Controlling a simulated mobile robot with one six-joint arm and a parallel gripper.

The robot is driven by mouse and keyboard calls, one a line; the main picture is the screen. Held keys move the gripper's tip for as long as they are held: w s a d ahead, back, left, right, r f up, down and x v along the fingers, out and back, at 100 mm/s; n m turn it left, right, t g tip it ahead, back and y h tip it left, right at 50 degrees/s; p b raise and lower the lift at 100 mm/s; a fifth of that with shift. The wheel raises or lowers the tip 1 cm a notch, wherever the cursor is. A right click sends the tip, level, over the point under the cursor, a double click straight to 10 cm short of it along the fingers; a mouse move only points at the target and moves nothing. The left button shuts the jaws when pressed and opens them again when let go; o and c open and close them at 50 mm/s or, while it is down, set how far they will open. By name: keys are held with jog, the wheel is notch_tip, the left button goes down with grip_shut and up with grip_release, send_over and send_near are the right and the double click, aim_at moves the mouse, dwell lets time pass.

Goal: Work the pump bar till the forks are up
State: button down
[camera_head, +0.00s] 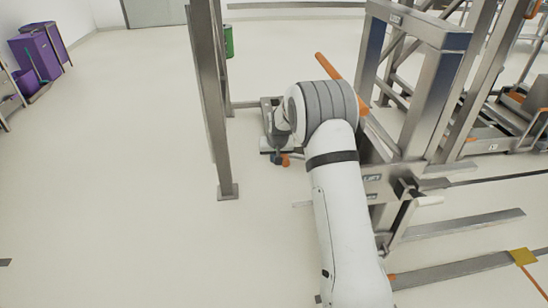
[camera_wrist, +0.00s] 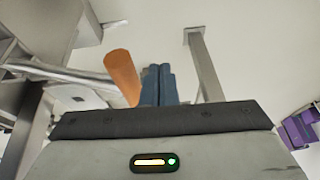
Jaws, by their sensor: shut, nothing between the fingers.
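My gripper (camera_head: 277,158) hangs low to the left of the steel lifter (camera_head: 412,95). In the wrist view its blue fingers (camera_wrist: 158,86) are closed together with nothing between them. An orange grip (camera_wrist: 122,76) on a steel rod (camera_wrist: 65,73), which looks like the pump bar, is just left of the fingers. I cannot tell whether they touch. In the head view only a small orange end (camera_head: 285,160) shows beside the gripper; my arm hides the rest. Flat steel bars (camera_head: 465,224) lie low at the right; I cannot tell whether they are the forks.
A longer orange bar (camera_head: 335,68) slants behind my arm at the lifter. A steel post (camera_head: 208,100) stands left of my gripper. A green bin (camera_head: 228,41) is behind it. Purple bins (camera_head: 38,52) stand far left. The left floor is clear.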

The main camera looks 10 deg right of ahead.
jog(key=s+d+r+g, duration=0.1)
jog(key=s+r, duration=0.7)
jog(key=s, duration=0.2)
jog(key=s+d+r, duration=0.1)
jog(key=s+r, duration=0.6)
jog(key=s, duration=0.4)
jog(key=s+d+r+g, duration=0.1)
jog(key=s, duration=2.2)
jog(key=shift+s+d+r+g+h, duration=0.25)
jog(key=shift+s+g+h, duration=0.05)
